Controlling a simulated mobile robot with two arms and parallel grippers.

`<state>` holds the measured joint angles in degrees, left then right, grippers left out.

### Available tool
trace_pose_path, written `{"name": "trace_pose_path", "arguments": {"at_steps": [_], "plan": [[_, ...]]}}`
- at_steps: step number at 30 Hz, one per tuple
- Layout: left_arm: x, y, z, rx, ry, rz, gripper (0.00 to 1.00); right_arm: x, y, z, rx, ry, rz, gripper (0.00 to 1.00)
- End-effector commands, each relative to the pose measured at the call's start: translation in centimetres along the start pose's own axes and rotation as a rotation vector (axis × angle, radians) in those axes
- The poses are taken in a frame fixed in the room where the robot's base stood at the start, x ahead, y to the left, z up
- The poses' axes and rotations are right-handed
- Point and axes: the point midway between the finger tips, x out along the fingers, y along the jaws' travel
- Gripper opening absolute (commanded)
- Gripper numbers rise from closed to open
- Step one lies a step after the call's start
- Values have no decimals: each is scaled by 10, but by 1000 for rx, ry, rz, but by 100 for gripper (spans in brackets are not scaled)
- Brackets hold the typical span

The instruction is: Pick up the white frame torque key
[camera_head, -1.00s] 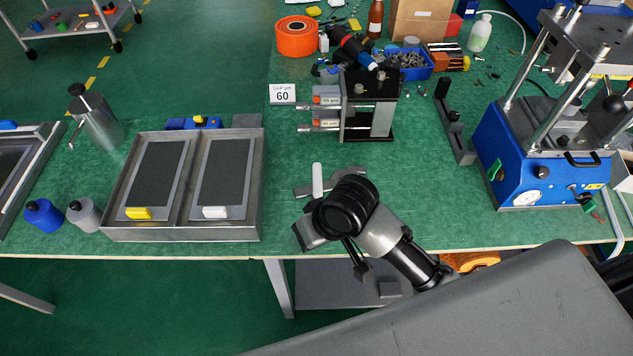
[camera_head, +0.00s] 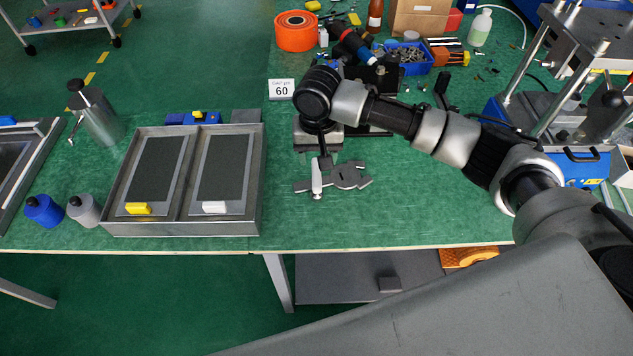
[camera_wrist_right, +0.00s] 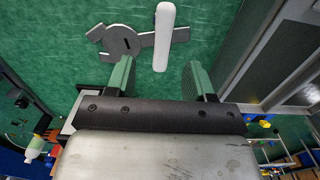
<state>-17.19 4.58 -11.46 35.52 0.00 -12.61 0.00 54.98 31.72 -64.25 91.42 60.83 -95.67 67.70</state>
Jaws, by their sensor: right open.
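A key with a white bar handle (camera_head: 317,178) and a flat grey body (camera_head: 349,176) lies on the green bench, right of the tray. I take it for the white frame torque key. In the right wrist view its white bar (camera_wrist_right: 164,36) and grey hooked body (camera_wrist_right: 122,42) lie beyond the fingertips, apart from them. My right gripper (camera_wrist_right: 158,72) is open and empty, its green-padded fingers spread. In the head view my right gripper (camera_head: 319,140) is behind the key, partly hidden by its own wrist. My left gripper is not in view.
A metal tray (camera_head: 180,243) with two dark panels, one with a yellow tab and one with a white tab (camera_head: 214,207), stands left of the key. A gauge stand (camera_head: 385,78) is partly hidden behind my right arm. A blue press (camera_head: 575,166) stands right. The bench front is clear.

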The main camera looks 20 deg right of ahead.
Motion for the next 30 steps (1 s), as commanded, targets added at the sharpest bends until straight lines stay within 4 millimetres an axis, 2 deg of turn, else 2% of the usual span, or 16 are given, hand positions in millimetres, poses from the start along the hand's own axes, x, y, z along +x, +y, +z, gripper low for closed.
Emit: {"name": "trace_pose_path", "arguments": {"at_steps": [8,15,24,26,30], "plan": [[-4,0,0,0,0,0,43,24,-1,1,-2,0,0,53],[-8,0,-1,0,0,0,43,58,-3,2,-2,1,-1,53],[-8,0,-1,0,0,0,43,65,-3,2,-3,2,-2,53],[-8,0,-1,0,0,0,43,65,-3,2,-3,2,-2,46],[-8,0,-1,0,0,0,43,65,-3,2,-3,2,-2,24]]}}
